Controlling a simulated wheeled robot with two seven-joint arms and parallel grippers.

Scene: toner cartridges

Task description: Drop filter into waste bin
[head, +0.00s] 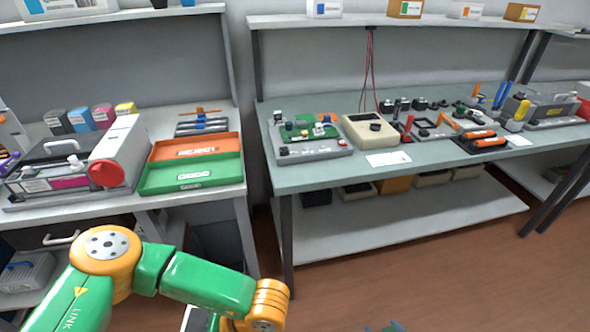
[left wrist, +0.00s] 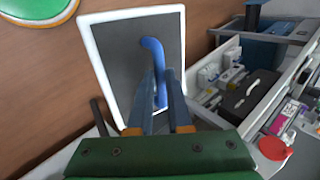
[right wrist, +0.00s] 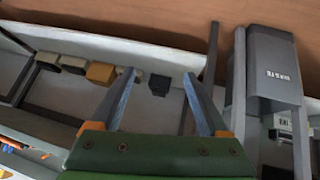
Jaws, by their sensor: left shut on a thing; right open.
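The filter (left wrist: 115,60) is a flat dark grey panel with a white frame and a blue handle (left wrist: 151,45). My left gripper (left wrist: 162,82) is shut on the handle, and the filter hangs beyond the fingers. In the head view my left arm reaches in at lower left; its gripper is mostly cut off by the bottom edge. The waste bin (right wrist: 272,62) is a grey box with a WASTE label, at the right of the right wrist view. My right gripper (right wrist: 158,78) is open and empty, left of the bin in that view. The bin's inside is hidden.
A printer (head: 80,165) and a green tray (head: 190,172) with an orange REJECT tray stand on the left bench. The centre bench (head: 300,178) holds devices and tools, with a lower shelf (head: 400,215). An open drawer (left wrist: 235,85) shows in the left wrist view. The floor ahead is clear.

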